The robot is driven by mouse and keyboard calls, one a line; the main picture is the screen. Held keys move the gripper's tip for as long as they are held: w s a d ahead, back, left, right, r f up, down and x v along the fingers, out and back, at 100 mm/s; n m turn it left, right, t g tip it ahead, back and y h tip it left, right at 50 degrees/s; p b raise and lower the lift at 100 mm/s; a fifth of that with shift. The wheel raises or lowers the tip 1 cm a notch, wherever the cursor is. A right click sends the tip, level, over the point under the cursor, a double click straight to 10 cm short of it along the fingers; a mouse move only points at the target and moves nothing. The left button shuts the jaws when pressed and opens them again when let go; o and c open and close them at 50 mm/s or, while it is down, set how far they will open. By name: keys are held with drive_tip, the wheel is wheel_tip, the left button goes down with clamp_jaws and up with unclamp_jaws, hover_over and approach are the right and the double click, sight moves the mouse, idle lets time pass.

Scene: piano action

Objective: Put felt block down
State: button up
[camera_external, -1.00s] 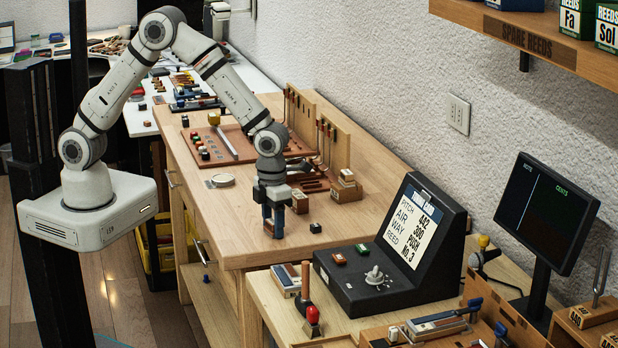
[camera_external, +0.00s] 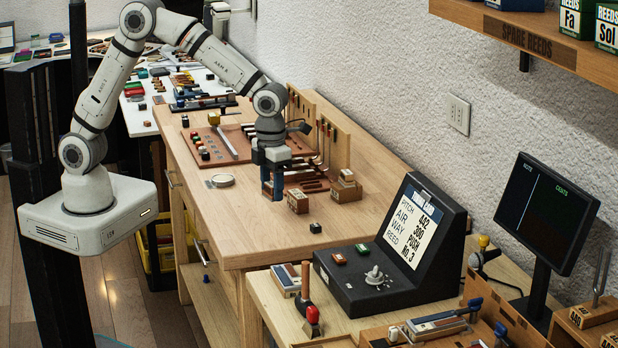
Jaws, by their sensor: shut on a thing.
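My gripper (camera_external: 272,194), with blue fingers pointing down, is over the middle of the wooden workbench, just left of a small wooden block with a dark front (camera_external: 298,202). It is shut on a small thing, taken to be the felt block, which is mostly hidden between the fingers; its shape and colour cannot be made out. The fingertips look close above the bench top (camera_external: 245,225), but I cannot tell whether they or the held thing touch it.
A small black cube (camera_external: 315,228) lies in front of the gripper. A stacked wooden block (camera_external: 346,188) stands to the right, before an upright tool rack (camera_external: 333,145). The bench's front left is bare.

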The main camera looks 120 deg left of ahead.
drive_tip(key=s+a+r+n, duration=0.1)
drive_tip(key=s+a+n, duration=0.7)
drive_tip(key=s+n, duration=0.15)
drive_tip(key=n, duration=1)
approach(231, 199)
drive_tip(key=shift+s+f+n, duration=0.1)
drive_tip(key=shift+f+n, duration=0.15)
drive_tip(key=shift+f, duration=3)
drive_tip(key=shift+f, duration=0.1)
drive_tip(key=o, duration=0.5)
drive_tip(key=shift+b, duration=0.3)
drive_tip(key=o, duration=0.5)
